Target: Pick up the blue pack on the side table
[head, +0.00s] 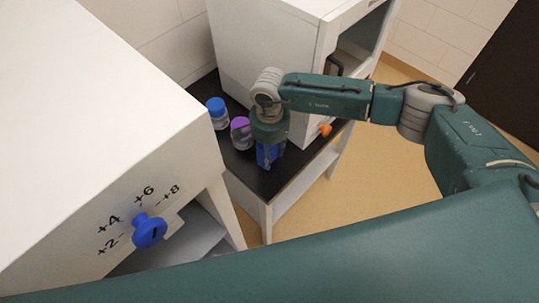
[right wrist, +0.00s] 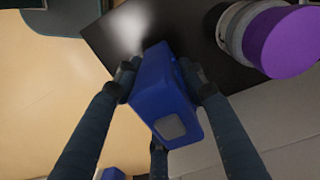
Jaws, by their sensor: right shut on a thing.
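The blue pack (head: 266,155) is at the front of the dark-topped side table (head: 286,173), below my right gripper (head: 269,140). In the right wrist view the blue pack (right wrist: 165,90) sits between the two fingers of my right gripper (right wrist: 163,82), which is shut on it. A pale square patch shows on one face of the pack. I cannot tell whether the pack touches the table top. My left gripper is not in view.
A blue-capped jar (head: 217,113) and a purple-capped jar (head: 241,133) stand left of the pack. A white cabinet (head: 265,50) stands behind on the table. A white unit with a blue dial (head: 150,231) is at the left front. An orange knob (head: 325,130) is to the right.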

